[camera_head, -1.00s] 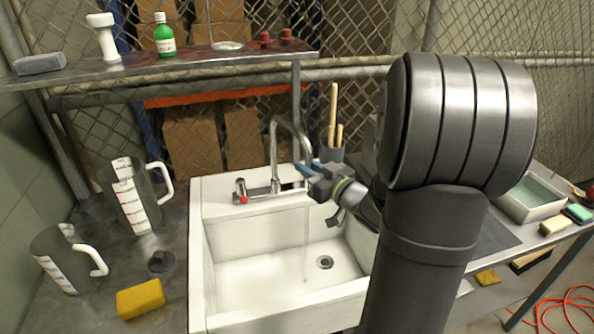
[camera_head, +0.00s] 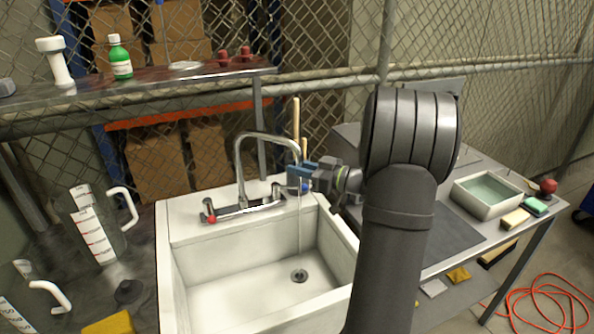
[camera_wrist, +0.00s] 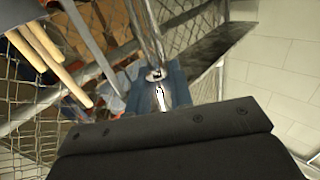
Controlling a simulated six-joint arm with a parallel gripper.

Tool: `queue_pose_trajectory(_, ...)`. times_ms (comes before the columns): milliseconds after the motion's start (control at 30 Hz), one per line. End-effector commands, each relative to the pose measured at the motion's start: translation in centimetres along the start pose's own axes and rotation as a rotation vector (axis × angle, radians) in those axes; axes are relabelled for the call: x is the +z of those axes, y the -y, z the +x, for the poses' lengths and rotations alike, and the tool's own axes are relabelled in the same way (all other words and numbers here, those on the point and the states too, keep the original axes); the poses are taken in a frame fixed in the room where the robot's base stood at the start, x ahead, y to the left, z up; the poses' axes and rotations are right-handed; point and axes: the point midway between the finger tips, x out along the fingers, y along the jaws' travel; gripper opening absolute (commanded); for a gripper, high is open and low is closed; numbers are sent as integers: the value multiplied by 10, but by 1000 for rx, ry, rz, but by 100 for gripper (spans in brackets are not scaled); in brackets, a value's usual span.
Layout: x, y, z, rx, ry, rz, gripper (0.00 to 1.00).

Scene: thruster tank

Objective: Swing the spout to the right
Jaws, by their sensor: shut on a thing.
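The spout (camera_head: 265,134) is a chrome tube that rises from the faucet at the sink's back edge and arches to the right. A thin stream of water runs from its tip down toward the drain. My gripper (camera_head: 303,176), with blue fingers, is shut on the spout near its tip. In the wrist view the spout (camera_wrist: 147,35) comes down to the blue finger pads of my gripper (camera_wrist: 160,88), with bright water below its end. The exact contact is partly hidden.
The white sink (camera_head: 180,285) lies below, its drain (camera_head: 299,276) showing. A red-marked faucet handle (camera_head: 209,208) is at left. Wooden-handled tools (camera_head: 296,118) stand behind the spout. Measuring jugs (camera_head: 98,228) are at left; a tray (camera_head: 488,203) is at right.

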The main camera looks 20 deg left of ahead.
Motion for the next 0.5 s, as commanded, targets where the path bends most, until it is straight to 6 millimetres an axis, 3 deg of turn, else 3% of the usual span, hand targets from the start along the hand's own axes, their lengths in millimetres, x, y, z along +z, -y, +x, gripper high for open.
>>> queue_pose_trajectory(333,-3,-1,0,2,-6,-5,0)
queue_pose_trajectory(367,-4,-1,0,2,-6,-5,24)
queue_pose_trajectory(433,-3,-1,0,2,-5,-5,37)
queue_pose_trajectory(500,-3,-1,0,2,-4,-4,39)
